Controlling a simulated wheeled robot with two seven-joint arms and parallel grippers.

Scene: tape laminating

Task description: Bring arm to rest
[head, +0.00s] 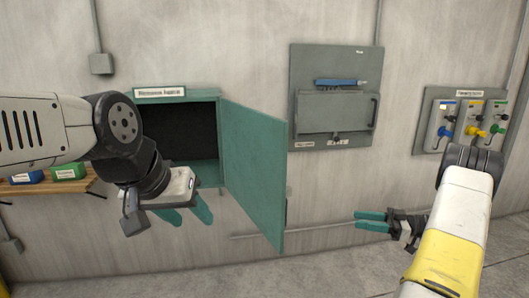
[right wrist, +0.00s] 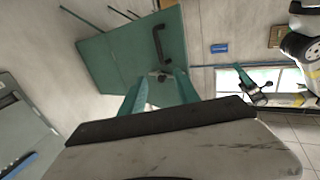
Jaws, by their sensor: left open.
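My left gripper (head: 187,216) is open and empty, with its teal fingers apart, below the front of the teal wall cabinet (head: 177,97). My right gripper (head: 357,219) points left, to the right of the cabinet's open door (head: 255,165) and apart from it in the head view. In the right wrist view its two teal fingers (right wrist: 160,80) stand apart with nothing seen between them. The door, with a black handle (right wrist: 162,45), shows behind them there. The cabinet's inside is dark, and its contents cannot be made out.
A grey wall panel (head: 310,65) with a blue bar (head: 336,82) is right of the door. A smaller panel (head: 431,103) with blue, yellow and green parts is at the far right. A wooden shelf (head: 20,188) holds blue and green bins at left. The floor (head: 330,275) between the arms looks clear.

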